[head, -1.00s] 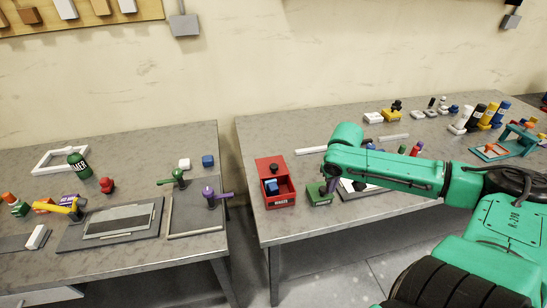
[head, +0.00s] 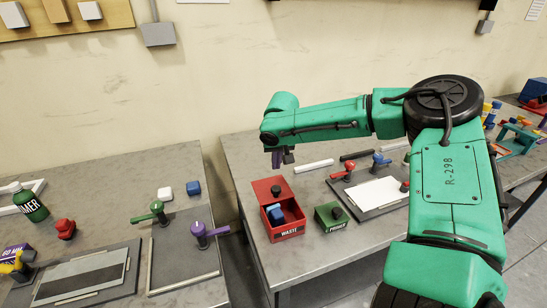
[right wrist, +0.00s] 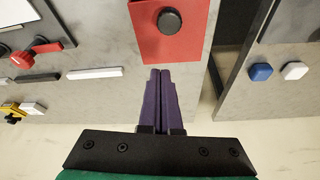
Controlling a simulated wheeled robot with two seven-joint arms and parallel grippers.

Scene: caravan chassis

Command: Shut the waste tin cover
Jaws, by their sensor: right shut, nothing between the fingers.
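The red waste tin (head: 288,231) with its WASTE label stands on the right-hand table. Its red cover (head: 270,184) with a dark knob lies toward the back, leaving the front part open. Blue blocks (head: 275,213) show inside. My right gripper (head: 278,165), with purple fingers, is shut and empty, above and behind the tin. In the right wrist view, the shut fingertips (right wrist: 160,72) point at the rear edge of the cover (right wrist: 190,42); its knob (right wrist: 170,22) lies beyond them. I cannot tell whether they touch the cover. My left gripper is not in view.
A clamp board with a white sheet (head: 375,192) lies farther right. A white bar (head: 314,165) lies behind. A gap separates the two tables.

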